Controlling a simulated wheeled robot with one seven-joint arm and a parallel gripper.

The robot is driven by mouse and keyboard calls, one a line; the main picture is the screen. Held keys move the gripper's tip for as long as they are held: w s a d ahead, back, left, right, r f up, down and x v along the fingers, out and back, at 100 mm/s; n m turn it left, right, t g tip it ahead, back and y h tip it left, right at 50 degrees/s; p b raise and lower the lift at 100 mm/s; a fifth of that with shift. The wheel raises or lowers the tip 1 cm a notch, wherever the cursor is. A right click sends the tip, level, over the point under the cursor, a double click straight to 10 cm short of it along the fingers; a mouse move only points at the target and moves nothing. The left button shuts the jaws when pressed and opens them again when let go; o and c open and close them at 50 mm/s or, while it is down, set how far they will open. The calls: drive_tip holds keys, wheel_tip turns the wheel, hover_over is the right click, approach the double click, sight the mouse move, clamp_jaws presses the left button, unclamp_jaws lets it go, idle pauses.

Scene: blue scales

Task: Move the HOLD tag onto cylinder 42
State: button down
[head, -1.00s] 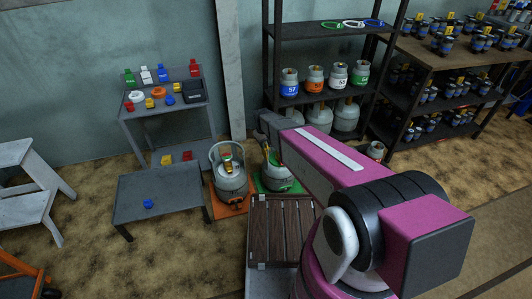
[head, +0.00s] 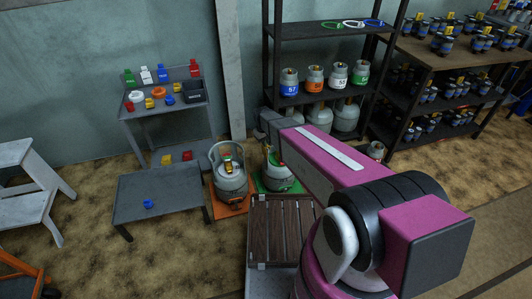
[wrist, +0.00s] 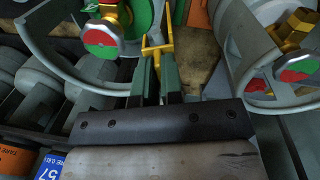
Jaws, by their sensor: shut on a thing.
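My gripper (wrist: 156,80) is shut on a yellow, fork-shaped piece (wrist: 155,46) in the wrist view. I cannot read HOLD on it. The piece is beside the collar of a grey cylinder (wrist: 55,62) with a red and green valve knob (wrist: 100,38); I cannot tell whether they touch. In the head view two grey cylinders stand on the floor, one on an orange mat (head: 230,187) and one on a green mat (head: 280,181). My gripper's tips are mostly hidden behind my arm, near the green-mat cylinder. I cannot read 42 on either.
A second collared cylinder (wrist: 238,50) is at the right in the wrist view. Black shelves (head: 330,102) with several cylinders, one labelled 57 (head: 289,83), stand behind. A grey rack (head: 165,125) with coloured tags is at left. A low grey table (head: 170,190) holds a blue item (head: 148,204).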

drive_tip(key=shift+r, duration=1.5)
